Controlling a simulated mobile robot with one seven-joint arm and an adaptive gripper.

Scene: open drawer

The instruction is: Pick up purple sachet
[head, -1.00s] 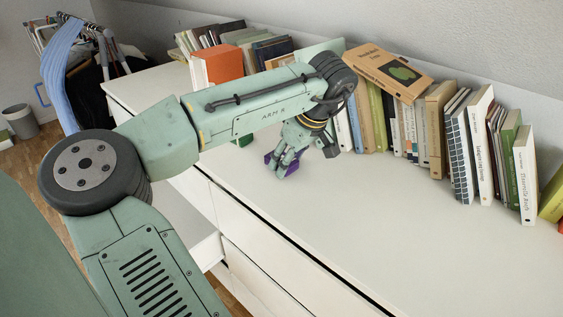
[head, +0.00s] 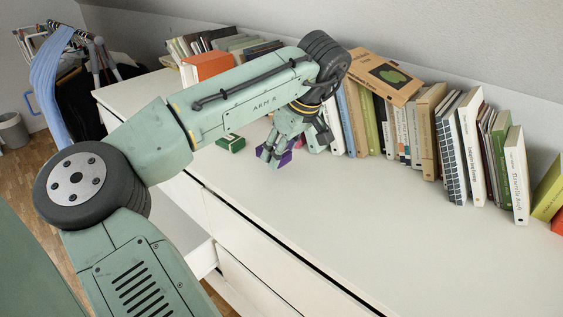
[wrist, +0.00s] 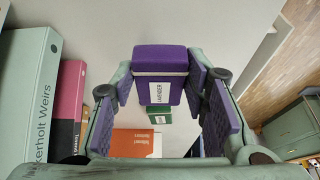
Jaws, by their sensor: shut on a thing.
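The purple sachet (wrist: 160,65) is a small purple block with a pale band and a white label reading "LAVENDER". In the wrist view it sits between the two finger pads of my gripper (wrist: 163,95), which is shut on it. In the head view my gripper (head: 272,156) is over the white dresser top, with bits of the purple sachet (head: 286,158) showing at the fingers. The fingers hide most of it there. I cannot tell how far it is above the surface.
A green box (head: 231,143) lies on the dresser top (head: 340,210) left of my gripper. A row of books (head: 430,130) stands along the wall behind. An open drawer (head: 185,220) is below the front edge. The dresser's front right is clear.

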